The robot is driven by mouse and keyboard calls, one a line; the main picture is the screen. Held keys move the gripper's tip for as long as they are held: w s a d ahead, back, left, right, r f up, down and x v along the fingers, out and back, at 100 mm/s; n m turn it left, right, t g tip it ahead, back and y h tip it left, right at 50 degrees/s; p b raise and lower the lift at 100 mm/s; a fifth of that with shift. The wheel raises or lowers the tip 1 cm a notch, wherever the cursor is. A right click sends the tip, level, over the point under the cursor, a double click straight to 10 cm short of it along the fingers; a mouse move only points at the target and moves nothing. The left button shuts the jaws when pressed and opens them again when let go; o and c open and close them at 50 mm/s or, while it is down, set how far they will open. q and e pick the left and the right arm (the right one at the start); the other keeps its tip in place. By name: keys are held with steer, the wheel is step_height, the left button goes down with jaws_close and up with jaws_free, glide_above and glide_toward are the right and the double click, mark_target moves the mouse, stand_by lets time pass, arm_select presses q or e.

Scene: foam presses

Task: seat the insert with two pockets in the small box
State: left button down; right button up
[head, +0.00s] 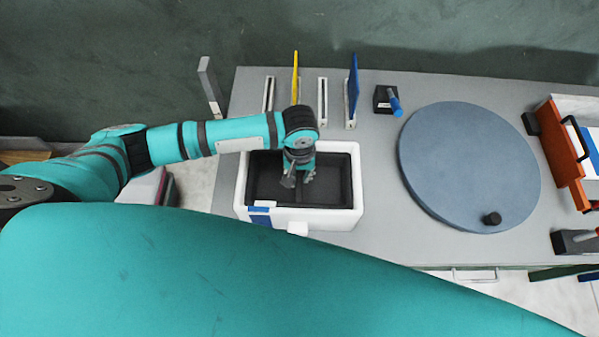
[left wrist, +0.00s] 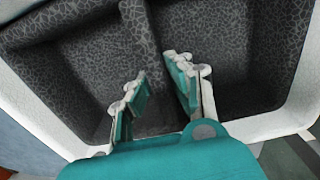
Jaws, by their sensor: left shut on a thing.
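The small white box (head: 330,217) stands on the grey worktop, with a blue and white label on its front left corner. The dark speckled foam insert (head: 335,180) lies within the box walls; in the left wrist view the insert (left wrist: 75,60) shows two pockets with a divider between them. My left gripper (head: 298,178) reaches down into the box from above. In the left wrist view its fingers (left wrist: 156,80) are on either side of the divider, shut on it. I cannot tell whether the insert is fully down. My right gripper is out of view.
A round blue-grey disc (head: 468,165) with a black knob is right of the box. Behind the box are slots (head: 322,100), a yellow panel (head: 295,72) and a blue panel (head: 353,85). My teal arm covers the foreground.

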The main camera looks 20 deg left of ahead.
mark_target(299, 181)
arm_select(q)
steer(key=shift+f+b, duration=0.65)
steer(key=shift+f, duration=1)
steer(key=c, duration=1.1)
jaws_free()
steer(key=shift+c, duration=0.2)
steer(key=shift+r, duration=0.1)
step_height(299, 181, up, 12)
steer(key=shift+f, duration=0.1)
